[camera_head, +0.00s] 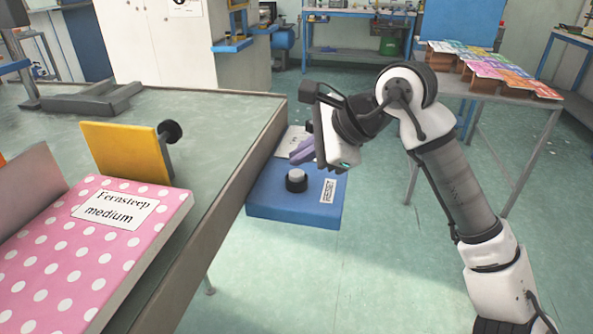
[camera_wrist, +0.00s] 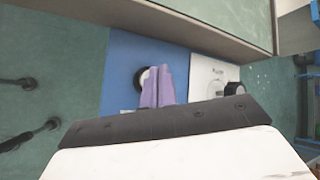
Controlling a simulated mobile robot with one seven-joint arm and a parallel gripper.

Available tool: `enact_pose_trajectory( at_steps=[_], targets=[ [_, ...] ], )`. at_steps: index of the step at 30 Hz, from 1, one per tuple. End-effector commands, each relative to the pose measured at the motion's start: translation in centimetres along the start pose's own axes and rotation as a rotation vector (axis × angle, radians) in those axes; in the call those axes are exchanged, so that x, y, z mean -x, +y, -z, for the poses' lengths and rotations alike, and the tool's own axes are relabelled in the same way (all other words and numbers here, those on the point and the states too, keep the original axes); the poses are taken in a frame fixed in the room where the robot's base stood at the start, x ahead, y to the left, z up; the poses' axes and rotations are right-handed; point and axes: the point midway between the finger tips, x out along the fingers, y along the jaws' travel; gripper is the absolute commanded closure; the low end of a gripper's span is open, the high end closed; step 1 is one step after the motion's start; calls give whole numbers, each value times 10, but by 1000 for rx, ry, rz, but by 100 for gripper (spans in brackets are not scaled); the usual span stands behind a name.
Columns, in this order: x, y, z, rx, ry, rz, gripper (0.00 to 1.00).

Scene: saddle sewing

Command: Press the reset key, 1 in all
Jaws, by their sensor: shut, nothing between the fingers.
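The reset key (camera_head: 297,176) is a pale round button in a black collar, on a blue box (camera_head: 290,208) beside the table. A label reading "RESET" (camera_head: 328,190) lies to its right. My gripper (camera_head: 301,150) has purple fingers, shut and empty, above the box and behind the key in the head view. In the wrist view the fingers (camera_wrist: 158,72) partly cover the key (camera_wrist: 145,78), whose pale top and dark rim show at their left. I cannot tell the exact gap; no contact is visible.
A white plate (camera_wrist: 208,72) with a black knob (camera_wrist: 235,87) sits beside the key in the wrist view. The green table (camera_head: 215,125) edges close to the box's left. It bears a pink dotted box (camera_head: 100,250) and a yellow panel (camera_head: 125,150). Floor right of the box is clear.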

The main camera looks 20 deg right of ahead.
Motion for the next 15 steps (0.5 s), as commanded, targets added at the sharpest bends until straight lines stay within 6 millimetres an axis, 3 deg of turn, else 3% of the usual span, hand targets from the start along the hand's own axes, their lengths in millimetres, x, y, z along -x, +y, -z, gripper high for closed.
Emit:
enact_pose_trajectory(
  at_steps=[15],
  targets=[
    [28, -20, -20, 1, 1, 1, 100]
  ],
)
